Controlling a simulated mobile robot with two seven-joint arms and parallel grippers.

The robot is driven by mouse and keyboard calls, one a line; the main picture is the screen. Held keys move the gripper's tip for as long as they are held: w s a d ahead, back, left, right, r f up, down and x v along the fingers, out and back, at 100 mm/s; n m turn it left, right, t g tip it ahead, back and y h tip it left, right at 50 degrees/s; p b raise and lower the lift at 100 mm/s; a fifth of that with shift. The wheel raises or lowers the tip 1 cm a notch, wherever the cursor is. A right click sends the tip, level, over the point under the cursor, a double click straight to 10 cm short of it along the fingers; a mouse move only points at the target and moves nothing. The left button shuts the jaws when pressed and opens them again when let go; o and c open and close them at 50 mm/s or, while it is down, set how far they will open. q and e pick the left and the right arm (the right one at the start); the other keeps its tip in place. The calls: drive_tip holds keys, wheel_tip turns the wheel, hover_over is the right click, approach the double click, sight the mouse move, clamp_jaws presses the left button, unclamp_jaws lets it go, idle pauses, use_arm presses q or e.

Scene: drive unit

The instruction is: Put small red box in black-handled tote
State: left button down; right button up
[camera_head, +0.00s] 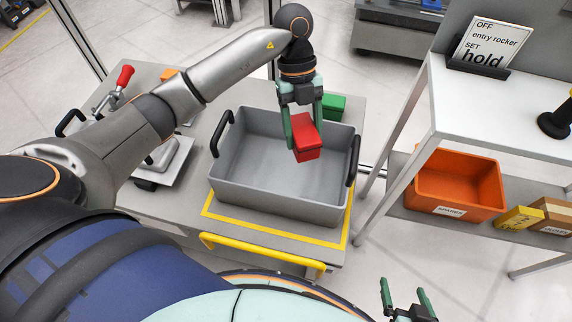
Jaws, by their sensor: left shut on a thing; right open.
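The small red box (306,140) is held between the green fingers of my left gripper (303,122), which is shut on it. The gripper points down, and the box appears over the right part of the grey tote (250,160). The tote has black handles at its left and right ends, and its visible floor is empty. Whether the box is above the rim or below it, I cannot tell for sure. My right gripper (408,300) is open and empty at the bottom right, apart from the tote.
A green box (333,107) stands behind the tote. A red-handled clamp (124,77) is on the table at left. At right, a white shelf unit (500,110) holds a sign (490,45), an orange bin (458,182) and a yellow box (519,218). A yellow rail (262,252) runs along the table front.

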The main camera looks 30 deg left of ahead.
use_arm(q)
drive_tip(key=n, duration=0.1)
drive_tip(key=n+t, duration=0.1)
drive_tip(key=shift+s+f+n+h+p, duration=0.15)
drive_tip(key=shift+n+h+p, duration=0.15)
drive_tip(key=shift+n+p, duration=0.1)
drive_tip(key=n, duration=0.1)
drive_tip(key=n+t, duration=0.1)
drive_tip(key=n, duration=0.1)
drive_tip(key=f+n+p, duration=0.1)
drive_tip(key=shift+s+a+n+t+h, duration=0.1)
drive_tip(key=shift+s+n+t+h, duration=0.15)
drive_tip(key=shift+n+t+h, duration=0.05)
drive_tip(key=n, duration=0.1)
drive_tip(key=f+n+t, duration=0.1)
drive_tip(key=n, duration=0.1)
drive_tip(key=shift+s+n+t+p, duration=0.1)
drive_tip(key=shift+n+t+p, duration=0.2)
drive_tip(key=shift+p, duration=0.1)
drive_tip(key=shift+f+n, duration=0.15)
drive_tip(key=shift+n, duration=0.15)
approach(305, 179)
drive_tip(key=x, duration=0.5)
drive_tip(key=shift+b, duration=0.4)
drive_tip(key=shift+c, duration=0.6)
unclamp_jaws()
